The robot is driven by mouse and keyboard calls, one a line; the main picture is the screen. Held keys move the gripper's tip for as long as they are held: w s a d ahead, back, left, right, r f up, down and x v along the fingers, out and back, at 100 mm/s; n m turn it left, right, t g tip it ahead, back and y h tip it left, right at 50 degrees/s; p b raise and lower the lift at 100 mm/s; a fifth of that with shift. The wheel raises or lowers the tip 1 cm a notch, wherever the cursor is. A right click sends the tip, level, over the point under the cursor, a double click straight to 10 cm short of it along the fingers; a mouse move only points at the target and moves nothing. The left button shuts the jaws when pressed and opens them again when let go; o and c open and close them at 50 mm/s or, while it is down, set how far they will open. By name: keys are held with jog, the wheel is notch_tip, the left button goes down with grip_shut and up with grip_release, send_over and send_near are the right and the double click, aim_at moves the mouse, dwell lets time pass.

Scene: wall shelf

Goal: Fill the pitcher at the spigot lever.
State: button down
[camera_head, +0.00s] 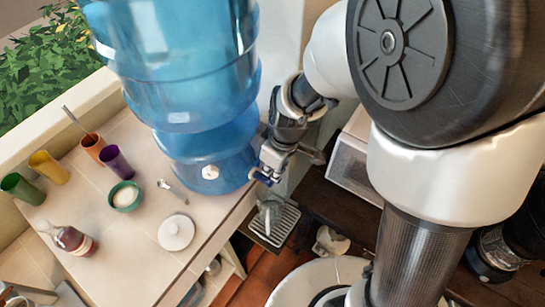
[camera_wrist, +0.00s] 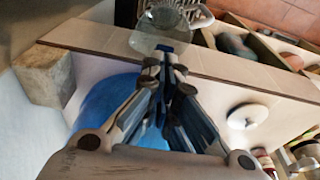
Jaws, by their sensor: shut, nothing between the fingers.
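The big blue water dispenser (camera_head: 205,120) stands at the counter's right end; its blue side also shows in the wrist view (camera_wrist: 103,108). My gripper (camera_head: 264,178) is beside its lower right side, shut and empty, and its fingertips (camera_wrist: 165,58) show in the wrist view. A small blue piece (camera_wrist: 164,47), which looks like the spigot lever, is at the fingertips; I cannot tell whether they touch it. A clear glass pitcher (camera_wrist: 150,42) is just beyond and below the tips. It also shows in the head view (camera_head: 269,209), over the drip tray. Its water level is unclear.
The slatted drip tray (camera_head: 280,228) is below the counter edge. A white jug (camera_head: 331,241) is right of it. On the counter are a white lid (camera_head: 176,232), green bowl (camera_head: 125,196), spoon (camera_head: 173,189), dark bottle (camera_head: 69,238) and several coloured cups (camera_head: 48,167).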

jog(key=shift+f+b, duration=0.2)
jog(key=shift+b, duration=0.8)
jog(key=shift+s+d+r, duration=0.1)
jog(key=shift+s+d, duration=0.05)
jog(key=shift+b, duration=0.5)
jog(key=b, duration=0.1)
jog(key=y+b, duration=0.1)
jog(key=b, duration=0.1)
jog(key=shift+d+f+t, duration=0.1)
jog(key=shift+f+t, duration=0.15)
jog(key=shift+t, duration=0.15)
jog(key=shift+f+b, duration=0.1)
jog(key=shift+b, duration=0.6)
jog(key=b, duration=0.2)
jog(key=t+y+b, duration=0.1)
jog(key=b, duration=0.1)
jog(key=shift+s+d+f, duration=0.25)
jog(key=shift+d, duration=0.05)
jog(key=shift+s+d+b, duration=0.1)
jog(key=shift+s+b, duration=0.05)
jog(key=shift+b, duration=0.95)
jog(key=shift+s+d+f+b, duration=0.15)
jog(key=shift+d+f+b, duration=0.1)
jog(key=shift+b, duration=0.8)
dwell(2.1)
